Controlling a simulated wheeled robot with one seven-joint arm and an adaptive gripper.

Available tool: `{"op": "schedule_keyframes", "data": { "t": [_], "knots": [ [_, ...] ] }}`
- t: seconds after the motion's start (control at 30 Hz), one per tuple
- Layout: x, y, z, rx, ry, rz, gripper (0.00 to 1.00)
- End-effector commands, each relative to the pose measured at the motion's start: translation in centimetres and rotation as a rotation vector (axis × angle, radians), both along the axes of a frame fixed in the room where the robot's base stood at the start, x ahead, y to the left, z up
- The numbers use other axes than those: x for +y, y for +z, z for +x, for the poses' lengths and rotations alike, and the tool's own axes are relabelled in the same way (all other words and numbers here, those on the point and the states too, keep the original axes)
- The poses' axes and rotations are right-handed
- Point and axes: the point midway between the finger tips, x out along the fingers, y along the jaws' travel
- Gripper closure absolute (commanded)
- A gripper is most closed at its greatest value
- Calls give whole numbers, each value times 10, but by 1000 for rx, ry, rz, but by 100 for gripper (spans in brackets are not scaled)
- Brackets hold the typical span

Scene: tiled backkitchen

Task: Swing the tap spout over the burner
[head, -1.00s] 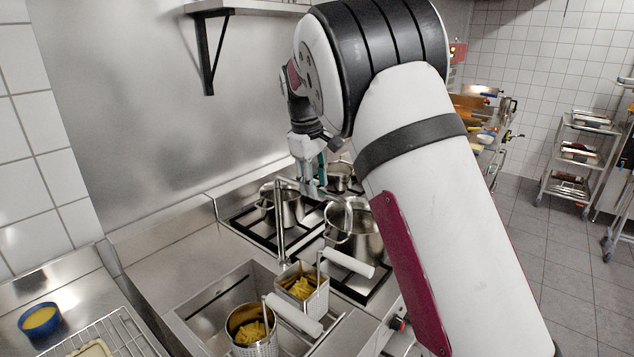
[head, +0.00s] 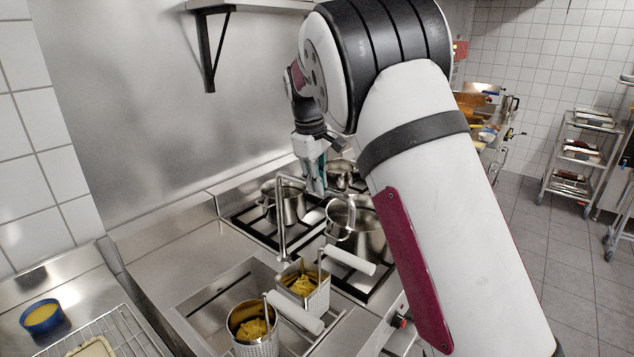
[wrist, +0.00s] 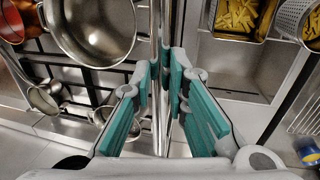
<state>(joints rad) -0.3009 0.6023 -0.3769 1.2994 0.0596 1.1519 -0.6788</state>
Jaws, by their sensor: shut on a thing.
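The tap (head: 282,222) is a thin steel tube rising by the sink, with a spout (head: 337,196) reaching right and bending down at its end. The spout's end shows near the left rim of the front pot on the hob (head: 244,222). My gripper (head: 317,187) points down at the middle of the spout. In the wrist view, its teal-padded fingers (wrist: 166,68) are closed on the spout tube (wrist: 165,22), which runs up between the fingertips. The exact contact is partly hidden by the fingers.
A large front pot (head: 368,240) and a rear pot (head: 291,205) stand on the hob, with a smaller pan (head: 341,170) behind. A blue bowl (head: 40,330) stands at left.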

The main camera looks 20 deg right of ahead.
Motion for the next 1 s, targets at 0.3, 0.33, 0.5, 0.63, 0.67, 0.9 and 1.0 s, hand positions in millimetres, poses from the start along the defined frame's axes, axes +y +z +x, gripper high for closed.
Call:
{"op": "schedule_keyframes", "data": {
  "t": [0.3, 0.33, 0.5, 0.63, 0.67, 0.9, 1.0],
  "knots": [
    [-22, -3, 21, -3, 181, 2, 100],
    [-24, -3, 24, -3, 207, 2, 100],
    [-38, -4, 41, -3, 360, 1, 100],
    [-46, -4, 55, -2, 477, 0, 100],
    [-47, -4, 58, -2, 502, 0, 100],
    [-55, -2, 80, -2, 680, -1, 100],
    [-57, -2, 87, -1, 735, 0, 100]
  ]
}}
